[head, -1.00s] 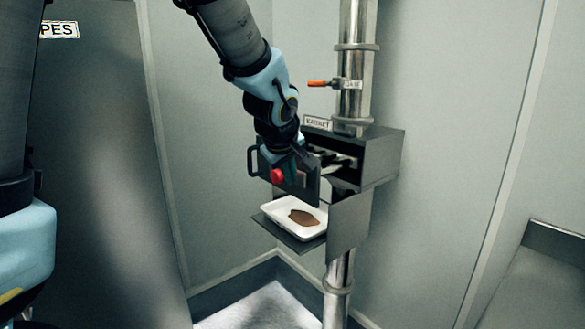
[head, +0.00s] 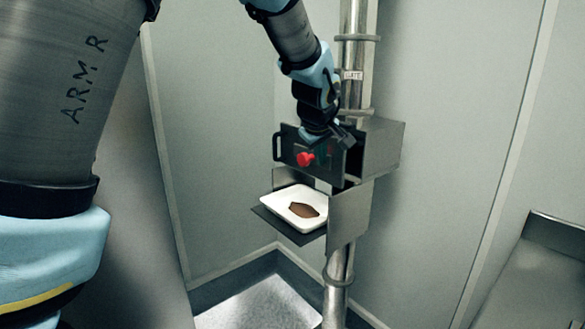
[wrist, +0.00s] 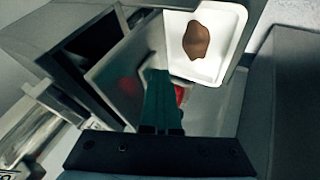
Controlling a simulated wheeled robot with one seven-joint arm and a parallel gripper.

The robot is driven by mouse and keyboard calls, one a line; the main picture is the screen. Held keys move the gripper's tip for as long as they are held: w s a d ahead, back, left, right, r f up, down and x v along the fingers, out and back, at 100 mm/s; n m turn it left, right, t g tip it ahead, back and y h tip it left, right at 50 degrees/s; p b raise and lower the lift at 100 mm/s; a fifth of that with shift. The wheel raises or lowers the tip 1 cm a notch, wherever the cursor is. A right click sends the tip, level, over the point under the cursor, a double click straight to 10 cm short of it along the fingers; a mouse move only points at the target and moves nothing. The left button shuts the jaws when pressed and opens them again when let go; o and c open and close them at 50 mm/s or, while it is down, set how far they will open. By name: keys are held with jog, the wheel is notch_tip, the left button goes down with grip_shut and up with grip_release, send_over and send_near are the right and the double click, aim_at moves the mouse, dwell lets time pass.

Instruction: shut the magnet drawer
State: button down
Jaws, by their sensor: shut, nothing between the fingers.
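The magnet drawer's dark front panel (head: 289,147) is in the head view, with a side handle at its left and a red knob (head: 305,159). It stands a little out from the grey housing (head: 385,150); a dark opening (wrist: 92,42) shows beside the panel (wrist: 108,75) in the wrist view. My gripper (head: 322,150) is shut and empty, pointing down at the panel, just right of the knob. Its teal fingers (wrist: 160,98) partly hide the knob in the wrist view. I cannot tell whether the fingers touch the panel.
A white tray (head: 281,207) with brown powder (head: 304,210) sits on a shelf (head: 270,220) below the drawer. A side plate (head: 347,215) stands right of it. A steel pipe (head: 337,290) runs vertically through the unit. A grey bench (head: 545,275) is at the right.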

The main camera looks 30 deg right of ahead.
jog(key=d, duration=0.3)
jog(key=w+d, duration=0.1)
jog(key=d, duration=0.2)
jog(key=shift+w+d, duration=0.15)
jog(key=shift+d, duration=0.05)
jog(key=shift+d+r, duration=0.1)
jog(key=shift+d, duration=0.4)
jog(key=shift+r, duration=0.1)
